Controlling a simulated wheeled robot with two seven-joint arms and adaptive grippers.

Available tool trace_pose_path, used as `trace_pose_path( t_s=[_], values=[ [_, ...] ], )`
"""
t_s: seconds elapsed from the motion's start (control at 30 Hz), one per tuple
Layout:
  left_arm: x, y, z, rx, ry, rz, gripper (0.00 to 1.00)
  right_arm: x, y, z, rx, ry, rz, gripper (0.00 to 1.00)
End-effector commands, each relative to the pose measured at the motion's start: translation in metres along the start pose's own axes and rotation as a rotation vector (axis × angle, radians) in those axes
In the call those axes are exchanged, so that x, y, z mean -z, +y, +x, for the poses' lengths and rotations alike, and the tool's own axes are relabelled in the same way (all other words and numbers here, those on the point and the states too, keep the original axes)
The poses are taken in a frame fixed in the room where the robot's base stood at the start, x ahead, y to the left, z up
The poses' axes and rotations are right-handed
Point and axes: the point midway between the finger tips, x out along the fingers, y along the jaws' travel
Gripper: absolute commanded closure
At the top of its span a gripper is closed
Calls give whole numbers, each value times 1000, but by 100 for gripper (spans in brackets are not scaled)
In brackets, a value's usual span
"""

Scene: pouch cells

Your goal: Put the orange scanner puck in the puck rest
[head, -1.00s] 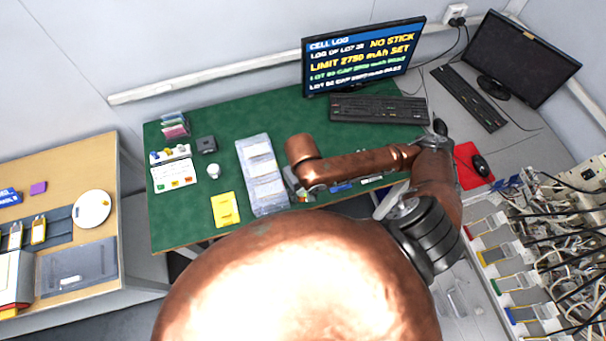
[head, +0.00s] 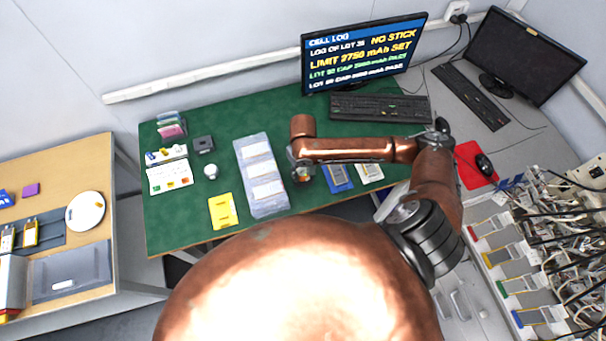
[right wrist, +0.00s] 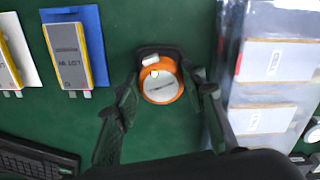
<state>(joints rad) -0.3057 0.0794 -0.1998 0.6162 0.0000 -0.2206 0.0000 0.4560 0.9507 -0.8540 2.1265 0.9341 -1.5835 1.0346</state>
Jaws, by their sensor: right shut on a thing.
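The orange scanner puck (right wrist: 161,88), with a pale round face, sits between the fingers of my right gripper (right wrist: 168,84) in the right wrist view. The fingers are shut on it from both sides, above the green mat. A dark piece shows along its upper edge; I cannot tell whether it belongs to the puck. In the head view my right gripper (head: 302,173) is just right of the clear tray, and my arm mostly hides the puck. A dark square block (head: 203,144) left of the tray may be the puck rest. My left gripper is not in view.
The clear tray (head: 246,171) holds several white packs. A blue card with a cell (head: 338,177) and a white card (head: 369,172) lie right of the gripper. A white knob (head: 210,171), a yellow card (head: 223,211) and a keyboard (head: 380,108) are also on the mat.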

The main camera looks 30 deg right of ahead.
Motion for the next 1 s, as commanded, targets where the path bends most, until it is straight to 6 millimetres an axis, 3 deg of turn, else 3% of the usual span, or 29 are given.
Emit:
trace_pose_path(
  t_s=[0.17,0.4,0.77,0.8,1.0],
  values=[
    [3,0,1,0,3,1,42,6,4,8,-1,0,0,88],
    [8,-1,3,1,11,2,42,7,4,39,-1,-1,-1,88],
    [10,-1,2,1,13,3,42,7,4,42,-1,1,-1,88],
    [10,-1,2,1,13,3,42,8,5,43,-1,1,-1,61],
    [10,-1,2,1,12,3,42,7,5,43,-1,1,-1,47]
  ],
)
